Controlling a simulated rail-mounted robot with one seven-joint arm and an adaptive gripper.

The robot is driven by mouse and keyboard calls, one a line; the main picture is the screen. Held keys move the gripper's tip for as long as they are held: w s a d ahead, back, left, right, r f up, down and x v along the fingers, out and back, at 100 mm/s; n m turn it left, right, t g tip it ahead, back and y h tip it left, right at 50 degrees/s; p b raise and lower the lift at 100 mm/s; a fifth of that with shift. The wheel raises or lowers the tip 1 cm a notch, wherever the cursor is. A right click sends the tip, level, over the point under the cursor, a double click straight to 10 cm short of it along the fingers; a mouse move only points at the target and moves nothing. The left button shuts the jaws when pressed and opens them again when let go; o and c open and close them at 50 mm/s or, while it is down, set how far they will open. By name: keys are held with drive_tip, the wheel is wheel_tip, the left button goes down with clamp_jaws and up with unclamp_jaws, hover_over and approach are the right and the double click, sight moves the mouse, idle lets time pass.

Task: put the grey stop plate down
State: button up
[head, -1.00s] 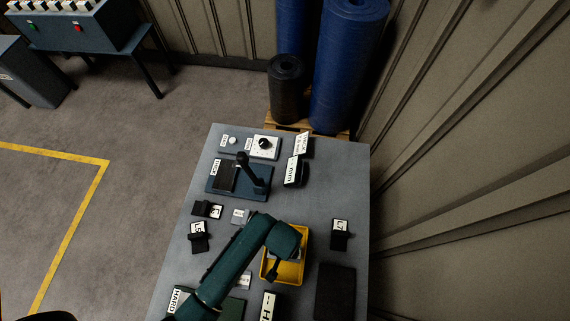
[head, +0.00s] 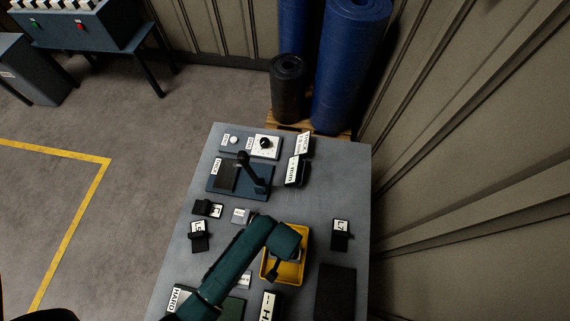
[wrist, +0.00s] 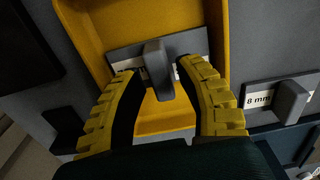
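A grey stop plate (wrist: 193,44) with a grey upright grip block and a partly hidden white label lies in a yellow tray (wrist: 82,28) in the wrist view. My gripper (wrist: 158,68) has its yellow ridged fingers on either side of the block, with a visible gap at each side. It is open and holds nothing. In the head view my gripper is over the yellow tray (head: 304,238), and my arm hides most of the plate there.
A similar plate marked 8 mm (wrist: 289,97) lies outside the tray in the wrist view. On the grey table (head: 325,190) are a blue fixture with a dark lever (head: 252,172), a labelled black block (head: 340,236) right of the tray, and a dark pad (head: 335,292) at the front right.

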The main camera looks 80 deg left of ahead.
wheel_tip(320, 180, up, 12)
drive_tip(key=p, duration=0.1)
drive_tip(key=shift+f, duration=0.15)
drive_tip(key=w+d+r+m+t+y, duration=0.1)
drive_tip(key=w+r+m+t+y, duration=0.6)
drive_tip(key=w+r, duration=1.5)
drive_tip(key=w+d+r+m+t+h, duration=0.15)
drive_tip(key=d+r+t, duration=0.25)
drive_tip(key=r, duration=0.4)
drive_tip(key=w+d+r+m+t+h, duration=0.1)
drive_tip(key=w+d+r+t+h, duration=0.2)
drive_tip(key=r, duration=0.4)
drive_tip(key=s+d+r+m+t+h, duration=0.1)
drive_tip(key=d+r+t, duration=0.3)
drive_tip(key=r, duration=0.5)
drive_tip(key=s+d+r+m+t+h, duration=0.2)
drive_tip(key=s+d+r+m+t, duration=0.1)
drive_tip(key=d+r, duration=0.5)
drive_tip(key=shift+s+d+r+t, duration=0.2)
drive_tip(key=shift+s+r+t, duration=0.4)
drive_tip(key=shift+s+r, duration=0.25)
